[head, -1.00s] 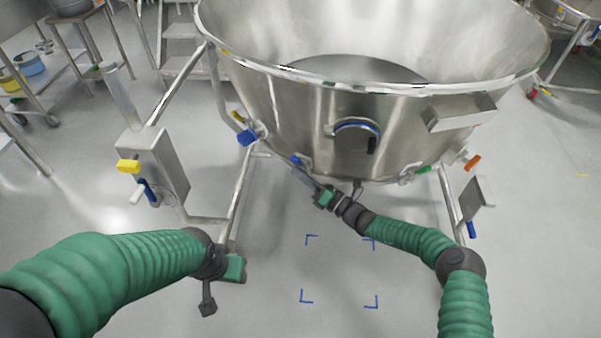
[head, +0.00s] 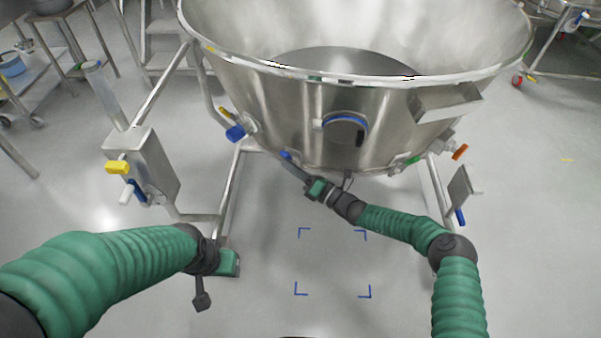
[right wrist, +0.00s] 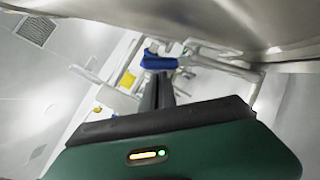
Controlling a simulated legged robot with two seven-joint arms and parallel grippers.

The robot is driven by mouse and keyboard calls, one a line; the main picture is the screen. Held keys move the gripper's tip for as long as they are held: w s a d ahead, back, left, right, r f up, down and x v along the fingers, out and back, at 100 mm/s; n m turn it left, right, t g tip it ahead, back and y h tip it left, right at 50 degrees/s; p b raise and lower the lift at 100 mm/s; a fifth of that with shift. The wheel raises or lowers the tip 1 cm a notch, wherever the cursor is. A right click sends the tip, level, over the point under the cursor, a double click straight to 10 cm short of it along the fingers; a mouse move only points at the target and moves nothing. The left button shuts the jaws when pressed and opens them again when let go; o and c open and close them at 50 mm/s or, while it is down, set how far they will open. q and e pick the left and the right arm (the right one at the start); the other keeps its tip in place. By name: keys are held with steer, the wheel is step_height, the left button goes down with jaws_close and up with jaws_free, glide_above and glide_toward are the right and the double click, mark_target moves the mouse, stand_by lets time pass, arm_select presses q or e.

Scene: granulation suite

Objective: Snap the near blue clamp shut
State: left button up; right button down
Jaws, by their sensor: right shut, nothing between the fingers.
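A small blue clamp handle (head: 286,155) shows low on the front of the steel bowl, left of the round port. My right gripper (head: 293,166) reaches up to it from below right, with its fingers shut and empty. In the right wrist view the shut fingers (right wrist: 158,92) point at a blue handle (right wrist: 158,61), their tips at or just short of it. I cannot tell whether they touch. The clamp's body is partly hidden by the gripper. My left gripper (head: 229,262) is low at left, away from the bowl, its fingers not clear.
The steel bowl (head: 280,110) stands on a tubular frame. A larger blue handle (head: 235,132) sits at its left, and a blue-rimmed round port (head: 345,128) in front. A steel box (head: 150,165) with yellow and blue levers stands left. Floor inside blue corner marks (head: 333,265) is clear.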

steer(key=p+v, duration=0.4)
steer(key=v, duration=1.2)
steer(key=s+a+n+g+h, duration=0.1)
steer(key=s+a+n+g, duration=0.4)
steer(key=s+n+g, duration=0.5)
steer(key=s+d+r+n+g+h, duration=0.2)
steer(key=s+d+n+h, duration=0.9)
steer(key=n, duration=0.5)
steer(key=s+d+r+n+t+h, duration=0.4)
steer(key=s+d+r+n+h, duration=0.1)
steer(key=d+r+n, duration=0.25)
arm_select(q)
steer(key=w+p+v, duration=0.3)
steer(key=p+v, duration=0.9)
steer(key=v, duration=0.2)
steer(key=w+r+p+v, duration=0.1)
steer(key=w+p+v, duration=0.2)
steer(key=p+v, duration=1)
steer(key=shift+w+v, duration=0.2)
steer(key=shift+v, duration=0.75)
steer(key=shift+c, duration=0.4)
arm_select(e)
step_height(320, 180, up, 25)
steer(key=shift+w+a+r+n, duration=0.2)
steer(key=shift+n, duration=0.15)
